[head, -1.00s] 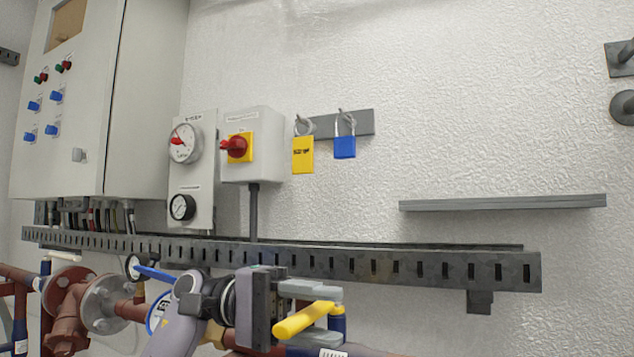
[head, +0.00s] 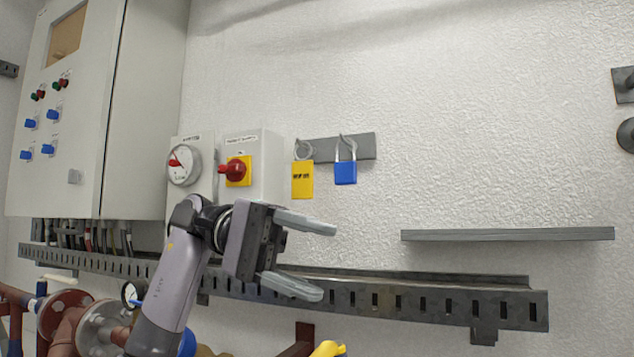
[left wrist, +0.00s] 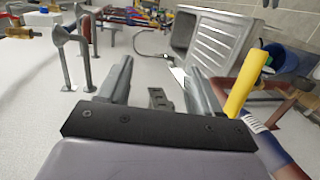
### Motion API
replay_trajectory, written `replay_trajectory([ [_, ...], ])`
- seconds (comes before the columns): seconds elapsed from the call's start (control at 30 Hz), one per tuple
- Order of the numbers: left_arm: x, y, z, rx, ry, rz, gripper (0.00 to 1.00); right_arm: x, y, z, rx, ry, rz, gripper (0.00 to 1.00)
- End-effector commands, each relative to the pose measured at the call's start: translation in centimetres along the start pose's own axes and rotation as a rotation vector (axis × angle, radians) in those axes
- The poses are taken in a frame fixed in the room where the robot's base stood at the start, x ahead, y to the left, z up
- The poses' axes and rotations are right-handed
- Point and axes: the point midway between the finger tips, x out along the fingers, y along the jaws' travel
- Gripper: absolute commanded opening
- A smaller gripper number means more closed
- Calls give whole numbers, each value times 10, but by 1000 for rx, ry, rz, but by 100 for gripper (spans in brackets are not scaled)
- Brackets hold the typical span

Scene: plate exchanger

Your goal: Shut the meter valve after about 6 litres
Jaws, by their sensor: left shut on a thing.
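A yellow lever handle (head: 328,349) shows at the bottom edge of the head view, mostly cut off. It also shows in the left wrist view (left wrist: 248,85), just outside the right-hand finger. My left gripper (head: 305,257) is raised above the handle in front of the wall rail. Its two fingers are spread wide, with nothing visible between them; the left wrist view (left wrist: 160,90) also shows an empty gap. A small round gauge (head: 132,293) is on the pipework at lower left. The meter's face cannot be seen. My right gripper is out of view.
A slotted rail (head: 400,300) runs along the wall behind my gripper. Red pipes with a flange (head: 100,330) are at lower left. A shelf (head: 510,234) is at right.

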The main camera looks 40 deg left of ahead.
Motion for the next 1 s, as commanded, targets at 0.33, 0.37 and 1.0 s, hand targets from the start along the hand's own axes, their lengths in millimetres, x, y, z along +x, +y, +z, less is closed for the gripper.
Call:
replay_trajectory([
  [0.33,-11,73,-14,11,84,234,44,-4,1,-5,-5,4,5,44],
  [0.37,-11,73,-14,11,84,233,44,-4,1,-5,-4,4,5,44],
  [1.0,-10,70,-14,10,86,231,44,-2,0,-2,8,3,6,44],
])
